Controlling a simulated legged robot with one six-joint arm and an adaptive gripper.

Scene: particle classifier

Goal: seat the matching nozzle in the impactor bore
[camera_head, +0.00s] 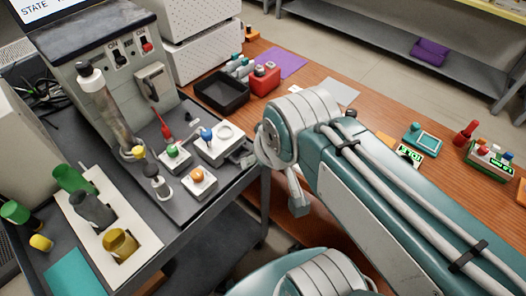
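A white holder plate (88,232) at the lower left carries a green cylinder (73,180), a dark grey cylinder (93,208) and a yellow cylinder (120,243). I cannot tell which, if any, is the matching nozzle. A silver column (113,118), perhaps the impactor, leans before the grey instrument; its bore cannot be made out. White blocks with a green knob (172,152), a blue knob (207,135) and an orange knob (197,175) sit on the dark bench top. My arm fills the middle and lower right; my gripper is not visible.
A green-capped bottle (14,212) and a small yellow piece (40,242) lie at the far left. A black tray (222,92) and red box (265,77) stand on the wooden table (320,68).

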